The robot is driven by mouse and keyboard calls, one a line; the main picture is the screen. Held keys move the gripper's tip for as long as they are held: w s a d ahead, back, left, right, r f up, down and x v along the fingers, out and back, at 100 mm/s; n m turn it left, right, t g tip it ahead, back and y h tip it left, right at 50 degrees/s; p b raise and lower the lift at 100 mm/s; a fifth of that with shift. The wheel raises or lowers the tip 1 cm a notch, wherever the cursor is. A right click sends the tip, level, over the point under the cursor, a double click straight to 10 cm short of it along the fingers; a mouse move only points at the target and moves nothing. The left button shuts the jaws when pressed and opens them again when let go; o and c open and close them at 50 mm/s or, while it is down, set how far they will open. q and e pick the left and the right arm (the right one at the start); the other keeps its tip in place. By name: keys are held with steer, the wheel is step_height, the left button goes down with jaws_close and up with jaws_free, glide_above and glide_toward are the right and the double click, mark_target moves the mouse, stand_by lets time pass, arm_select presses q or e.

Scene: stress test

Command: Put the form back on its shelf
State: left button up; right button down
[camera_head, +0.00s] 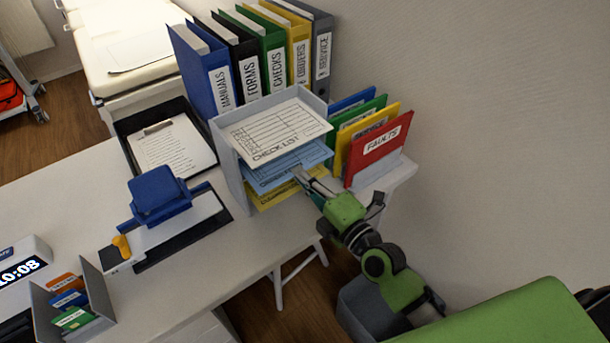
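A grey letter-tray shelf (229,156) stands on the desk. Its top level bears a white form marked CHECK LIST (275,130). A blue form (270,174) lies on the level below, and a yellow form (272,197) lies at the bottom. My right gripper (306,181) reaches in from the lower right, its tip at the right front of the shelf beside the blue form. Whether it grips the blue form's edge cannot be told, as the fingers are small and partly hidden. My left gripper is not in view.
Several binders (250,60) stand behind the shelf. Upright folders, including a red one (378,148), stand close right of the gripper. A clipboard (172,148), a blue hole punch (158,194) and a card holder (85,318) occupy the desk. Bare desktop (60,210) lies left.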

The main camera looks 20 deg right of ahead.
steer(key=shift+w+a, duration=0.25)
steer(key=shift+w, duration=0.4)
stand_by(0.8)
steer(key=c, duration=2.2)
jaws_free()
steer(key=v, duration=1.2)
